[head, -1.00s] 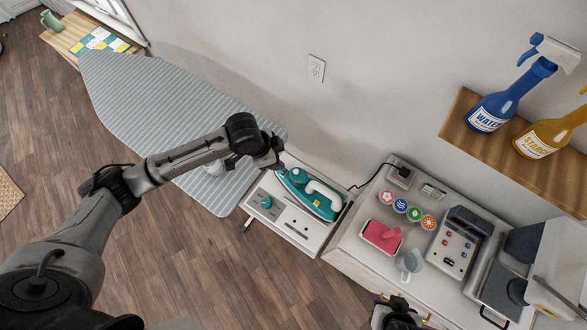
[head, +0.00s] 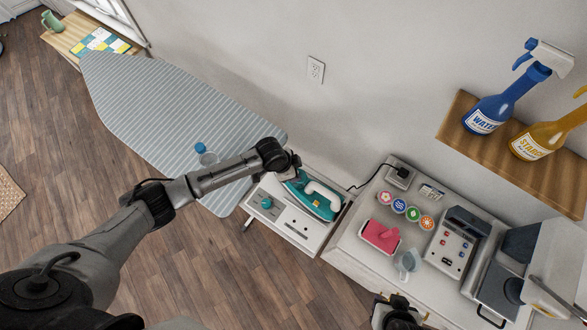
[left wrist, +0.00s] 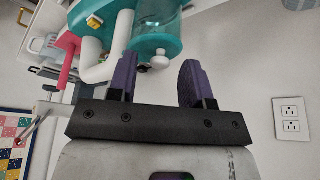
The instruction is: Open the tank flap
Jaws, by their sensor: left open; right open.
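The teal and white iron (head: 314,195) rests on a small white stand beside the ironing board. In the left wrist view its teal see-through tank (left wrist: 157,28) is at the top, with a small white tab (left wrist: 160,61), perhaps the tank flap, on its near end. My left gripper (left wrist: 157,76) is open, its purple fingers on either side of that tab; I cannot tell whether they touch it. In the head view, my left arm's end covers the iron's tip. My right gripper (head: 400,306) is open at the bottom edge, below the cabinet top and away from the iron.
The striped ironing board (head: 150,110) carries a clear bottle with a blue cap (head: 205,153). On the cabinet are a pink-topped box (head: 380,236), a clear jug (head: 408,262), several round tokens and a sewing machine (head: 540,265). Spray bottles (head: 500,105) stand on the wall shelf.

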